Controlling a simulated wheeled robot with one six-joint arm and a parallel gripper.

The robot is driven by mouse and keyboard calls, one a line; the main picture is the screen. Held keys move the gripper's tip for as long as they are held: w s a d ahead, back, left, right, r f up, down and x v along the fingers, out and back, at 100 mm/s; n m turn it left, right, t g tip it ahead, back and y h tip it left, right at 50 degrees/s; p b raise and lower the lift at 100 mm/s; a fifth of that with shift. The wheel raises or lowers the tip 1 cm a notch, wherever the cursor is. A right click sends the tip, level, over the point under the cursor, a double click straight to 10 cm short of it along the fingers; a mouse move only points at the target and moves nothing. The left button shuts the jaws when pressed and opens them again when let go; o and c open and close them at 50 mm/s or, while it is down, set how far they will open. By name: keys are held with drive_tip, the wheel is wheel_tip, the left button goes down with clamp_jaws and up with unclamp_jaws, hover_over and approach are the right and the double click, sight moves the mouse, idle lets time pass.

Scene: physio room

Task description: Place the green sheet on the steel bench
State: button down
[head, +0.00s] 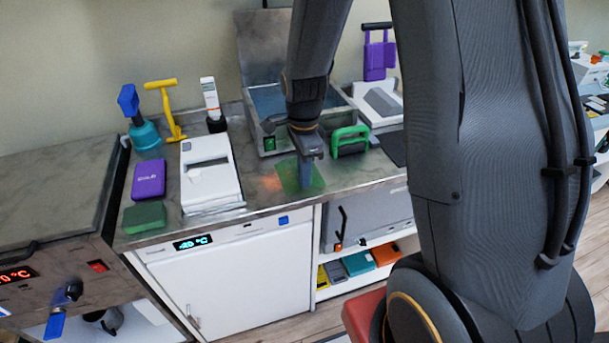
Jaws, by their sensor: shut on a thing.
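The green sheet (289,176) is a thin, square, see-through piece in the middle of the head view, over the front part of the grey steel bench (262,205). My gripper (306,180) points down and is shut on the sheet; its fingers cover the sheet's middle. I cannot tell whether the sheet touches the bench top or hangs just above it.
Behind the sheet stands an open steel basin (262,100). A green-handled block (350,141) is close on its right, and a white device (209,172) on its left. Purple (149,180) and green (145,217) boxes stand farther left. Bare bench surrounds the sheet's front.

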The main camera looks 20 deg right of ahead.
drive_tip(key=shift+f, duration=0.45)
drive_tip(key=shift+f, duration=0.25)
drive_tip(key=c, duration=1.9)
unclamp_jaws()
